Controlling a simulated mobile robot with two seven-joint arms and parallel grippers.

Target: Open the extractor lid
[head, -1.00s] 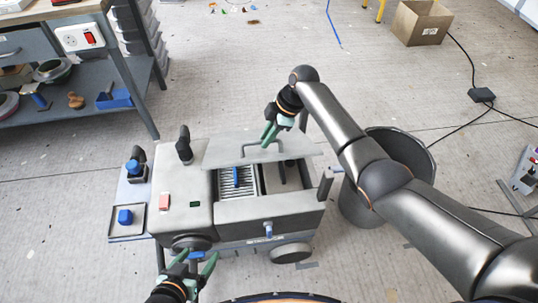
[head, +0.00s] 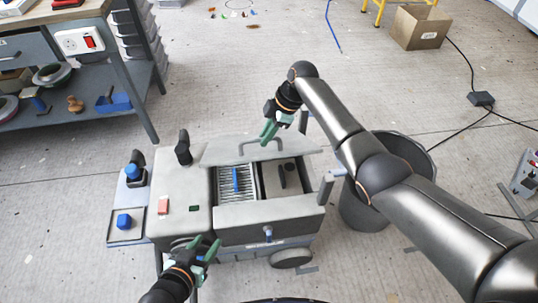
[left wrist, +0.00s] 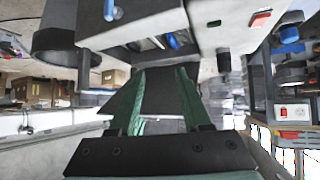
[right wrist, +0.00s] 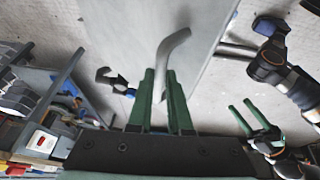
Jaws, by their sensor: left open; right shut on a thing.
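The extractor (head: 182,222) is a grey wheeled machine in the middle of the head view. Its grey lid (head: 222,152) stands tilted up at the back, and the bay in front of it is open, showing a slatted grille (head: 226,184) and a blue handle. My right gripper (head: 268,133) is shut on the bent lid handle (right wrist: 176,45), which shows between its green fingers in the right wrist view (right wrist: 160,100).
A dark bin (head: 365,215) stands right of the extractor, under my right arm. A workbench (head: 130,75) is at upper left, a cardboard box (head: 420,28) at upper right. Floor behind is mostly clear.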

